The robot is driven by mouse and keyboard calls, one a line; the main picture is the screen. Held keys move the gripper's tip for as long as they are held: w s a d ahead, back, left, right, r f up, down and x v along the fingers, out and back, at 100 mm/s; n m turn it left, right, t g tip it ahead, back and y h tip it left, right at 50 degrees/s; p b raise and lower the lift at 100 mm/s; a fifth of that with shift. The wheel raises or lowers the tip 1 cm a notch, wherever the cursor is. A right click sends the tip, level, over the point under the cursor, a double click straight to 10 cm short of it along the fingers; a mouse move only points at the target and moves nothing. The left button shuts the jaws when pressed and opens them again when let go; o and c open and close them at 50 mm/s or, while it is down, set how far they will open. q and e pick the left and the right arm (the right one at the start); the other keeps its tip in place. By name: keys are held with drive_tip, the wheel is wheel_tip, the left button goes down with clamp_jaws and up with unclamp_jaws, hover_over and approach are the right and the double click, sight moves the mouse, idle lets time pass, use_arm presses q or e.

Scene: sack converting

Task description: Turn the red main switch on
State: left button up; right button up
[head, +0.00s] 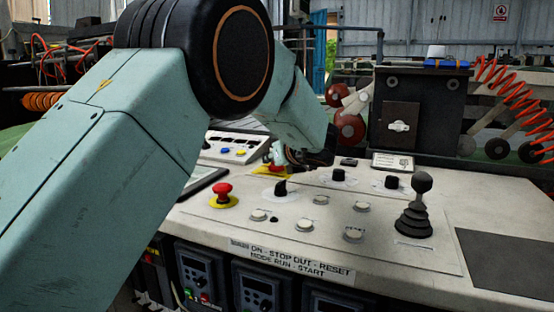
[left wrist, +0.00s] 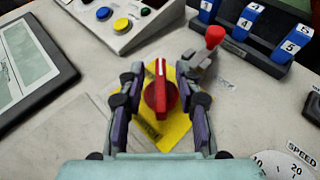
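The red main switch (left wrist: 160,92) is a rotary knob on a yellow plate (left wrist: 176,130) on the console top. In the left wrist view its handle, with a white mark, points up the picture. My left gripper (left wrist: 159,80) is open, with one finger on each side of the knob; gaps show between the fingers and the knob. In the head view my left arm crosses the picture and the left gripper (head: 300,157) is small and dark above the console; the yellow plate (head: 272,171) shows only partly there. My right gripper is in neither view.
A red emergency button (head: 222,193), a black selector (head: 281,188) and a black joystick (head: 417,205) stand on the console. Close to the switch are a red-tipped lever (left wrist: 214,38), blue number wheels (left wrist: 246,22), a button box (left wrist: 118,18) and a dark-framed screen (left wrist: 28,68).

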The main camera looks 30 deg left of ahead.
use_arm(q)
drive_tip(key=shift+a, duration=0.1)
drive_tip(key=shift+w+a+f, duration=0.1)
drive_tip(key=shift+w+f, duration=0.1)
drive_tip(key=shift+c, duration=0.4)
drive_tip(key=shift+s+r, duration=0.1)
clamp_jaws()
